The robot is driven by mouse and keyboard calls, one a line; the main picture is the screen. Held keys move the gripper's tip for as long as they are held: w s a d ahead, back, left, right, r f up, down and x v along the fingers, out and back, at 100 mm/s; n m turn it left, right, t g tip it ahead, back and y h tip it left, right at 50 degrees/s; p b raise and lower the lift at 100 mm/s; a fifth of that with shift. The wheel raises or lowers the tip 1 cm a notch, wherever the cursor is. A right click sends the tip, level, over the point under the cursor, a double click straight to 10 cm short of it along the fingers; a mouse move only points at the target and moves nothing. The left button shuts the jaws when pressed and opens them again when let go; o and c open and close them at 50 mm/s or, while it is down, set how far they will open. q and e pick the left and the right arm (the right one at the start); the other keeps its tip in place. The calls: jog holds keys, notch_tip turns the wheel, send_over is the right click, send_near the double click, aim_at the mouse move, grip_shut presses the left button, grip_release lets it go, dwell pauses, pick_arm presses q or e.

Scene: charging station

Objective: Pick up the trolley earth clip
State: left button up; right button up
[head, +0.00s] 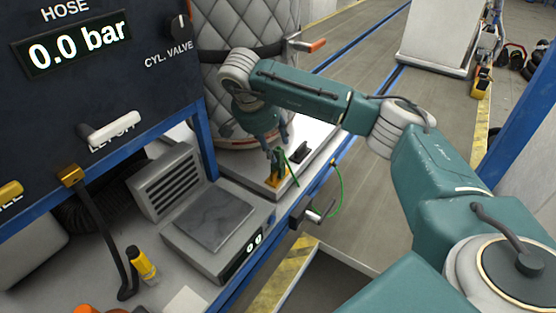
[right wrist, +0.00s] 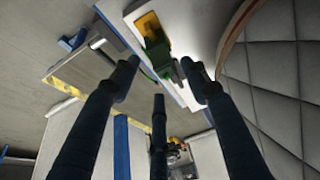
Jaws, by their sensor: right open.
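The trolley earth clip (head: 279,162) is a small green clip with a green cable, at a yellow block on the edge of the white trolley platform (head: 247,165). In the right wrist view the clip (right wrist: 157,52) shows at top centre, just beyond the fingertips. My right gripper (head: 276,145) points down right above the clip, with its fingers close to it. In the right wrist view the gripper (right wrist: 163,80) is open, its fingers apart and nothing held between them. I cannot tell whether any finger touches the clip. My left gripper is out of view.
A padded grey cylinder (head: 235,70) stands close behind my right gripper. A blue frame post (head: 204,143) and a scale (head: 208,220) are to the left. The green cable (head: 339,190) hangs by a crank.

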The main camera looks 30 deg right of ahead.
aim_at(276, 151)
jog(key=shift+w+d+f, duration=0.1)
jog(key=shift+w+f, duration=0.1)
jog(key=shift+f, duration=0.15)
jog(key=p+x, duration=0.2)
jog(key=x, duration=0.2)
jog(key=shift+d, duration=0.3)
jog(key=shift+w+d+f, duration=0.1)
jog(key=shift+w+f, duration=0.05)
jog(key=shift+f, duration=0.3)
jog(key=shift+c, duration=0.6)
jog(key=c, duration=0.8)
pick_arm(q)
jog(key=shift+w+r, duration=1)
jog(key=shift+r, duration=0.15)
pick_arm(e)
jog(key=shift+c, duration=0.8)
